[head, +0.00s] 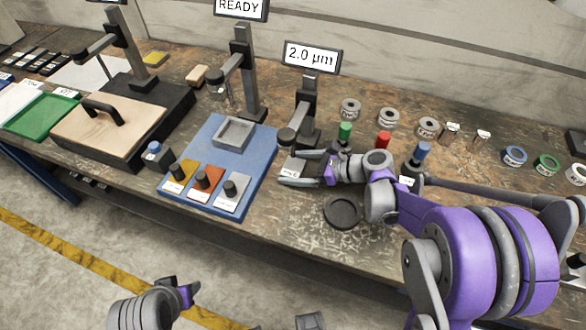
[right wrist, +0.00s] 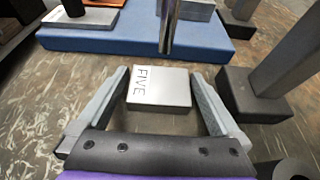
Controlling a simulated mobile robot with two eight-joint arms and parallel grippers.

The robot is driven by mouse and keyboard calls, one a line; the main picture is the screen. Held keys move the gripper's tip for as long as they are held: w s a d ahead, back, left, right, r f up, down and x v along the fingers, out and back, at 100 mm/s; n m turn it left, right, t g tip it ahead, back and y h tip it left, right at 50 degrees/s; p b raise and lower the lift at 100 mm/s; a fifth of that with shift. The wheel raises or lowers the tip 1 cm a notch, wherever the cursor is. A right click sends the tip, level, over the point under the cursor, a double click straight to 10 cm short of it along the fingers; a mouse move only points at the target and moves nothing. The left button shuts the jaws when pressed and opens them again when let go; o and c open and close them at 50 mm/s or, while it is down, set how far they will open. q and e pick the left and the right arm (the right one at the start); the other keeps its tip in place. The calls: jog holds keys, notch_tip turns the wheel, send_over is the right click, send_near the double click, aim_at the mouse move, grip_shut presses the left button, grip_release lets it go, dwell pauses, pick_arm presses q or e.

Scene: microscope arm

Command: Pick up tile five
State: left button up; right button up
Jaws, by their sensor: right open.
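Tile five (right wrist: 158,87) is a small pale tile marked FIVE, lying flat on the worn table top. In the head view tile five (head: 291,168) lies in front of the 2.0 µm stand. My right gripper (right wrist: 160,88) is open, with one finger on each side of the tile and a narrow gap showing at both. In the head view my right gripper (head: 297,170) is low over the table and partly hides the tile. Part of my left arm shows at the bottom left; I cannot make out its gripper.
A blue board (head: 214,140) with coloured plates lies left of the tile. The 2.0 µm stand (head: 307,100) rises close behind. A dark round dish (head: 342,212) sits near the front edge. Red (head: 383,140) and green (head: 345,131) knobbed pieces stand behind my right arm.

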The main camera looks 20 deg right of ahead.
grip_shut()
dwell(0.5)
jog(key=shift+r, duration=0.15)
